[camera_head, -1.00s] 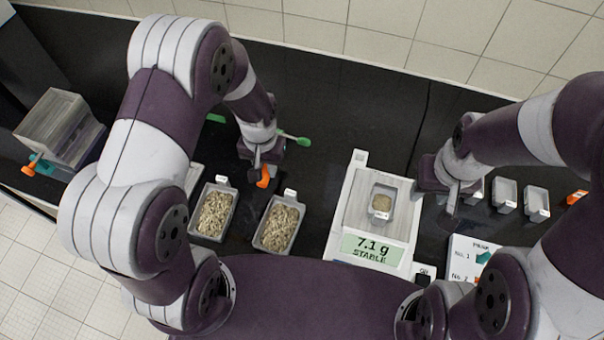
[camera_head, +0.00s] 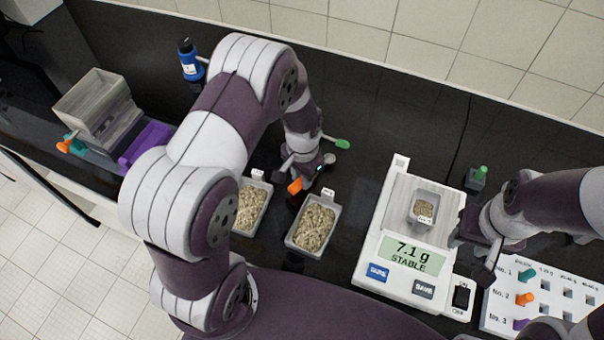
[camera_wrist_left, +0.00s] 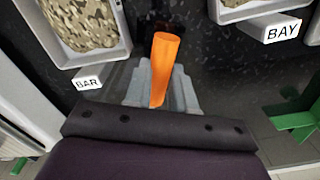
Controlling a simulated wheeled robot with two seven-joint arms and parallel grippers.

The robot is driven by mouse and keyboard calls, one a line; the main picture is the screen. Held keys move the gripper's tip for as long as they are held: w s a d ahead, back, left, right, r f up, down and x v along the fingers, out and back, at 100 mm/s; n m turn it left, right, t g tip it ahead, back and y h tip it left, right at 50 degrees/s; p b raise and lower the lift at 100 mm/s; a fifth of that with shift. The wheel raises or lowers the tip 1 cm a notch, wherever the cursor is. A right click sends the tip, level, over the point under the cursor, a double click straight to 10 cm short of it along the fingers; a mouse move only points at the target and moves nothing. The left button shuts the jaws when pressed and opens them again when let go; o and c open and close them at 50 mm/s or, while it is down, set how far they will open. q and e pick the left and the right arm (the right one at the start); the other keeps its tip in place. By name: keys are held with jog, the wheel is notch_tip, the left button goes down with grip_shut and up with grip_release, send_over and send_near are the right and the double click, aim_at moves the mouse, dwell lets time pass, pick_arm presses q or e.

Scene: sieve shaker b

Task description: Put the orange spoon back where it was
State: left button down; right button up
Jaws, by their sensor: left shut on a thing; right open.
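My left gripper (camera_head: 301,172) is shut on the orange spoon (camera_head: 294,186). It is behind the gap between two grain-filled trays. In the left wrist view the orange handle (camera_wrist_left: 165,62) sticks up between the grey fingers (camera_wrist_left: 160,88); the rest of the spoon is hidden there. The left tray (camera_head: 268,193) and right tray (camera_head: 291,243) hold pale flakes; the wrist view reads BAR and BAY on tray labels. A green spoon (camera_head: 341,144) lies just behind the gripper. My right gripper (camera_head: 484,250) is open, just right of the scale, and holds nothing visible.
The scale (camera_head: 372,238) reads 7.1 g and bears a small filled cup (camera_head: 425,206). A labelled board (camera_head: 497,318) with coloured pegs stands front right. A green-capped bottle (camera_head: 477,178), a blue bottle (camera_head: 191,62) and a stacked box (camera_head: 93,103) stand around.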

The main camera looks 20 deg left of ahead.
pick_arm(q)
jog(key=shift+w+f, duration=0.15)
jog(key=shift+f, duration=0.05)
jog(key=shift+s+r, duration=0.15)
jog(key=shift+s, duration=0.05)
pick_arm(e)
jog(key=shift+s+a+f, duration=0.1)
pick_arm(q)
jog(key=shift+w+f, duration=0.1)
jog(key=shift+f, duration=0.25)
pick_arm(e)
jog(key=shift+f, duration=0.2)
pick_arm(q)
jog(key=shift+f+b, duration=0.3)
jog(key=shift+b, duration=0.05)
pick_arm(e)
jog(key=shift+f, duration=0.2)
pick_arm(q)
jog(key=c, duration=0.9)
grip_release()
jog(key=shift+o, duration=0.2)
notch_tip(320, 180, up, 13)
jog(key=b, duration=0.1)
jog(key=shift+f+b, duration=0.15)
jog(key=shift+b, duration=0.2)
pick_arm(e)
jog(key=shift+f, duration=0.9)
